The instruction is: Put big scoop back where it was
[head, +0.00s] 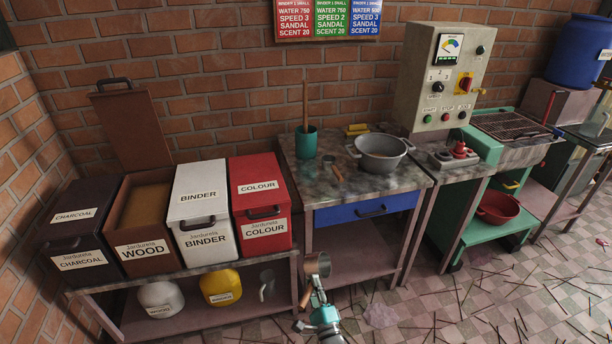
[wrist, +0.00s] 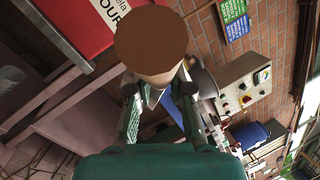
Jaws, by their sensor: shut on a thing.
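My gripper (head: 316,296) is shut on the big scoop (head: 318,264), a brownish metal cup. It holds the scoop in the air in front of the table, beside the lower shelf. In the wrist view the scoop (wrist: 151,72) stands between and beyond the green fingers (wrist: 158,100), with a flat brown round face towards the camera. I cannot tell whether that face is its base or a fill. The handle is mostly hidden by the fingers.
The wood bin (head: 147,245) is open, its lid (head: 133,125) raised behind. Charcoal (head: 78,245), binder (head: 205,235) and colour (head: 262,215) bins are closed. A grey pot (head: 381,160), teal cup (head: 306,145) and small scoop (head: 337,172) stand on the table (head: 350,192). A jug (head: 266,284) stands below.

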